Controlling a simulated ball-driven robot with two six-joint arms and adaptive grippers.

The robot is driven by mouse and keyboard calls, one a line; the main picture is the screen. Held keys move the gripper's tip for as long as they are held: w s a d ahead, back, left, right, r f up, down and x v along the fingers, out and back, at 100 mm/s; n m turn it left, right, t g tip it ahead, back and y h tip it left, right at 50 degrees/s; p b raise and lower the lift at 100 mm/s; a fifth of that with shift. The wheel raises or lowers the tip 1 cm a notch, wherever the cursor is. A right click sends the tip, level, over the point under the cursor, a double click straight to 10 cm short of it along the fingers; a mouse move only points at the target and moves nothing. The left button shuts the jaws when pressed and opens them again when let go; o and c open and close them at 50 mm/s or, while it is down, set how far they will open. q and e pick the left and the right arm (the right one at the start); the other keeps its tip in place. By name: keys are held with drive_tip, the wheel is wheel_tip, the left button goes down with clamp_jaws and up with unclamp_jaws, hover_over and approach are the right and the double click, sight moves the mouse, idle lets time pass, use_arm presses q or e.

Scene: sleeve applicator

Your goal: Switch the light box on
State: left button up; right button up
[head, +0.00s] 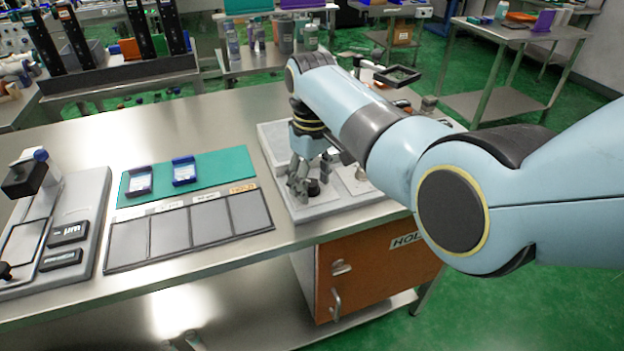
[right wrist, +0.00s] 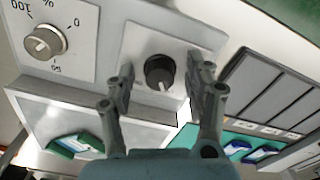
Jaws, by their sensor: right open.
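The light box (head: 280,150) appears to be the pale grey unit at the right end of the steel table, partly hidden by my right arm. My right gripper (head: 303,180) points down over it, open. In the right wrist view its fingers (right wrist: 160,85) stand on either side of a black knob (right wrist: 160,72) with a white pointer mark. I cannot tell whether they touch it. The black knob also shows in the head view (head: 313,187). Beside it is a silver dial (right wrist: 42,42) marked 0, 50 and 100 %. My left gripper is not in view.
A row of dark panels (head: 170,230) lies left of the light box, with a green mat (head: 215,165) holding two blue trays (head: 184,170) behind it. A grey fixture (head: 85,190) stands far left. An orange cabinet (head: 365,275) is under the table. Bare steel lies behind the mat.

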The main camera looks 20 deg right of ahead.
clamp_jaws()
drive_tip(key=shift+r+m+p, duration=0.15)
drive_tip(key=shift+m+p, duration=0.75)
drive_tip(key=shift+m, duration=0.3)
drive_tip(key=m+p, duration=0.1)
drive_tip(key=m, duration=0.2)
drive_tip(key=shift+a+p, duration=0.1)
drive_tip(key=shift+p, duration=0.25)
drive_tip(key=m+p, duration=0.1)
drive_tip(key=m, duration=0.3)
drive_tip(key=shift+m+p, duration=0.35)
drive_tip(key=shift+m, duration=1.85)
drive_tip(key=shift+w, duration=0.1)
